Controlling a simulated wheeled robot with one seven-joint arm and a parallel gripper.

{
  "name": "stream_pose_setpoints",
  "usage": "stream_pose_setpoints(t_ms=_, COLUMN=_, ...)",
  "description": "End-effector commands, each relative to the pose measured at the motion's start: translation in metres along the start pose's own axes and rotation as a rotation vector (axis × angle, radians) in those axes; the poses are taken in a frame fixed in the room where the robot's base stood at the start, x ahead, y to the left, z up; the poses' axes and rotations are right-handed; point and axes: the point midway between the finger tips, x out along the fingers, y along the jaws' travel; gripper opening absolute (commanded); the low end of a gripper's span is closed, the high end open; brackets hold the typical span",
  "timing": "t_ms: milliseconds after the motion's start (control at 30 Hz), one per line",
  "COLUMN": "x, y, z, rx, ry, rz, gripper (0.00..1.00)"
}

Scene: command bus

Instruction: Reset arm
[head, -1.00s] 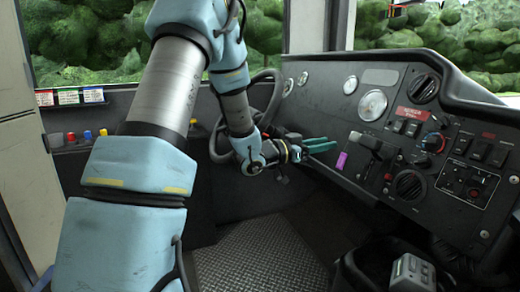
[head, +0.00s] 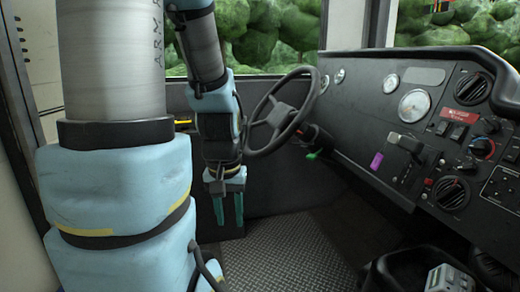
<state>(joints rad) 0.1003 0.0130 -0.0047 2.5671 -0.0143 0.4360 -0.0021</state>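My arm stands at the left of the head view, in pale blue covers with grey tubes. My gripper (head: 229,222) hangs at the end of it and points down, in front of the dark panel left of the steering wheel. Its two teal fingers are a little apart, with a gap between them. I see nothing held between them. The gripper is clear of the dashboard and touches nothing that I can see.
The black steering wheel (head: 281,111) stands to the right of my forearm. The dashboard (head: 400,150) with dials, knobs and a purple-knobbed lever (head: 376,161) fills the right. A green-tipped stalk (head: 313,155) sits below the wheel. The floor plate (head: 290,255) is open.

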Motion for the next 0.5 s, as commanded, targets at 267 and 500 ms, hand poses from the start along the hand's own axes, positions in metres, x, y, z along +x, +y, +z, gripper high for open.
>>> stream_pose_setpoints(t_ms=267, x=-0.071, y=0.001, z=-0.014, rx=0.008, ry=0.012, rz=-0.003, gripper=0.40)
stream_pose_setpoints(t_ms=500, x=-0.144, y=0.002, z=-0.024, rx=0.009, ry=0.013, rz=-0.003, gripper=0.40)
